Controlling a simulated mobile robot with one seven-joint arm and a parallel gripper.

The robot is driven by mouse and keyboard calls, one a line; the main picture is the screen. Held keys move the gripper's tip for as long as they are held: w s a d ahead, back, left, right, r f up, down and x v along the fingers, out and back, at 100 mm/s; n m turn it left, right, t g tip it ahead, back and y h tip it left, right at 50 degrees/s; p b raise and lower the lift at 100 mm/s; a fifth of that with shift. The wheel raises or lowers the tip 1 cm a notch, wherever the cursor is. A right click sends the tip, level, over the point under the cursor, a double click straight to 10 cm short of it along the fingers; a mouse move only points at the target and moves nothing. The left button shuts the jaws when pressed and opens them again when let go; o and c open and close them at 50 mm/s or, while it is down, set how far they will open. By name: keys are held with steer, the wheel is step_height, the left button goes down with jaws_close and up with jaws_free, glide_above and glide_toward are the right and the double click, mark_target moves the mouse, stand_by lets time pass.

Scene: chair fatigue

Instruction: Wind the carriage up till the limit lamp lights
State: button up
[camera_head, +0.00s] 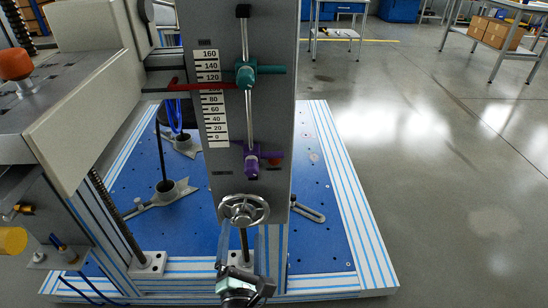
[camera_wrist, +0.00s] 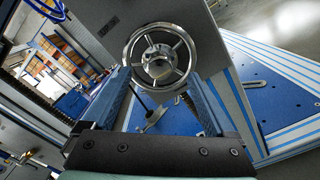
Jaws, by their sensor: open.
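The grey column carries a silver handwheel (camera_head: 244,210) low on its face; the wheel also fills the upper middle of the wrist view (camera_wrist: 158,58). My gripper (camera_head: 247,240) is open just in front of the wheel, with one finger toward each side of its lower rim. Contact cannot be told. The scale (camera_head: 214,110) runs from 0 to 160. A red pointer (camera_head: 188,86) from the grey carriage (camera_head: 160,80) at left crosses it around 100. A dull red round spot (camera_head: 275,161) beside the purple clamp may be the limit lamp; it shows no clear glow.
A teal clamp (camera_head: 246,74) and a purple clamp (camera_head: 252,162) sit on a vertical rod above the wheel. A blue perforated base (camera_head: 315,245) spreads around the column. A large grey machine body stands at left. The floor at right is open.

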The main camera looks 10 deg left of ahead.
steer(key=shift+n, duration=0.3)
